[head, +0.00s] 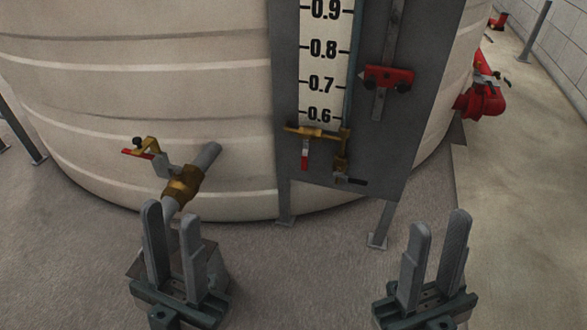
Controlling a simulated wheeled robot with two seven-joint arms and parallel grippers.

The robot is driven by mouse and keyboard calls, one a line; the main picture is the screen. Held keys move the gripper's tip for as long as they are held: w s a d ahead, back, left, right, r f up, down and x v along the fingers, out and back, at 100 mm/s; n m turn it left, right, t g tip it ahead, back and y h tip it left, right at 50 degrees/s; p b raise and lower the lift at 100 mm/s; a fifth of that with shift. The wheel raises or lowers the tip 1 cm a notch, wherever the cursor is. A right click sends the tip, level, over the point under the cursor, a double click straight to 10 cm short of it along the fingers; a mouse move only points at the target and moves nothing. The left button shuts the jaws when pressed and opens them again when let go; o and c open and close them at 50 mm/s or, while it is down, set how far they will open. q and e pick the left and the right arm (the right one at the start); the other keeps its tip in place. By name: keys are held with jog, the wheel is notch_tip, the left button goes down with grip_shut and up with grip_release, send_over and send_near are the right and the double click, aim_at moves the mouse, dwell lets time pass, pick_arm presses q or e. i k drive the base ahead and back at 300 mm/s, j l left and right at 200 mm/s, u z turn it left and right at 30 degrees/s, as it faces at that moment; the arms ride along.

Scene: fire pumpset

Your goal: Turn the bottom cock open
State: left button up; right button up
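A brass cock (320,133) sits at the lower end of the gauge tube, just under the 0.6 mark. A red lever (305,154) hangs down from its left part. Below its right part is a small brass fitting (342,164) with a dark lever (351,181) pointing right. My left gripper (172,222) is open and empty, to the lower left of the cock. My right gripper (440,222) is open and empty, to its lower right. Both grippers appear apart from the cock and its levers.
A large pale tank (130,100) fills the back. A pipe with a brass valve (182,184) and red-tipped lever (138,153) stands behind my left gripper. The grey gauge panel (415,90) carries a red slider (388,77). Its legs (381,222) reach the floor. A red fitting (482,101) is at right.

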aim_at(303, 163)
jog(key=i+l, duration=0.15)
jog(key=l, duration=0.2)
jog(key=i+l+u, duration=0.1)
jog(key=l, duration=0.2)
jog(key=i+l, duration=0.15)
jog(key=l, duration=0.2)
jog(key=i+l, duration=0.15)
jog(key=l, duration=0.2)
jog(key=j+u, duration=0.05)
